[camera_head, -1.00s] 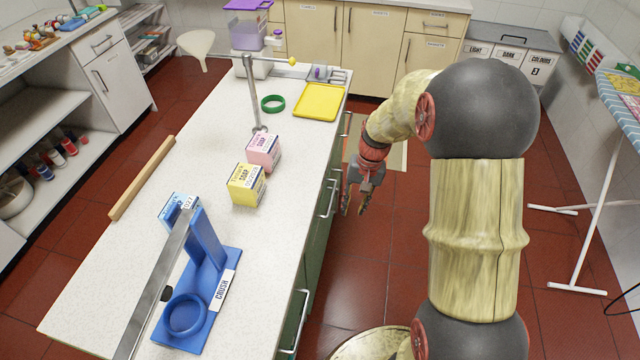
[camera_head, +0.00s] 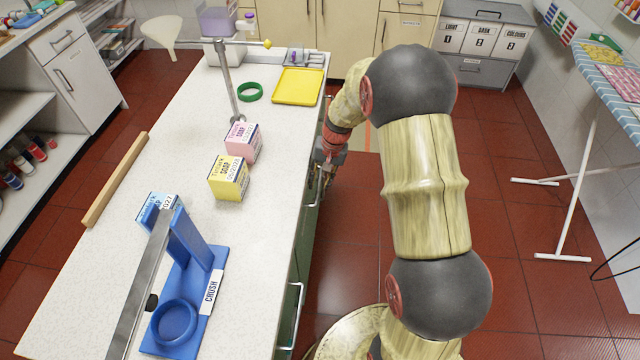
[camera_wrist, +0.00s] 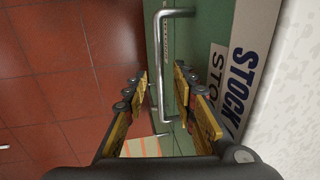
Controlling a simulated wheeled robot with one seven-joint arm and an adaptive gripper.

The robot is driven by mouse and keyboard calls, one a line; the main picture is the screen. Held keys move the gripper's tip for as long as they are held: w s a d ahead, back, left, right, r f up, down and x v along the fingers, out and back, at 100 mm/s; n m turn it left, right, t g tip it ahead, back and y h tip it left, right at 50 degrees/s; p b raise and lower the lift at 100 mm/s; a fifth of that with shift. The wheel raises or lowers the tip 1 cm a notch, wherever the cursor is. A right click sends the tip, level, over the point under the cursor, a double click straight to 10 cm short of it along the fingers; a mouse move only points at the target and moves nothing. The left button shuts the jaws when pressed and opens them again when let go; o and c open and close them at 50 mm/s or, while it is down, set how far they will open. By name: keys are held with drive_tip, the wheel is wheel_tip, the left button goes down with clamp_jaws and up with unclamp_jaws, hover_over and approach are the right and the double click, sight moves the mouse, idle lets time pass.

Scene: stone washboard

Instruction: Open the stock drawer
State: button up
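The green drawer front (camera_wrist: 186,22) shows in the wrist view, with a white STOCK label (camera_wrist: 236,68) to its right. Its metal bar handle (camera_wrist: 161,60) runs roughly up and down the picture. My gripper (camera_wrist: 161,76) is open, with one finger on each side of the bar in the picture. I cannot tell whether the fingertips reach past the bar or touch it. In the head view my gripper (camera_head: 326,178) is close against the right side of the counter, and the handle there is mostly hidden. The drawer looks shut.
The white counter (camera_head: 262,215) carries a yellow soap box (camera_head: 228,180), a pink soap box (camera_head: 243,143), a blue crusher (camera_head: 190,290) and a yellow tray (camera_head: 298,86). Red floor (camera_head: 345,255) is open right of the counter. An ironing board (camera_head: 612,90) stands far right.

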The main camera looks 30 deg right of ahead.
drive_tip(key=shift+f, duration=0.3)
drive_tip(key=shift+c, duration=0.8)
clamp_jaws()
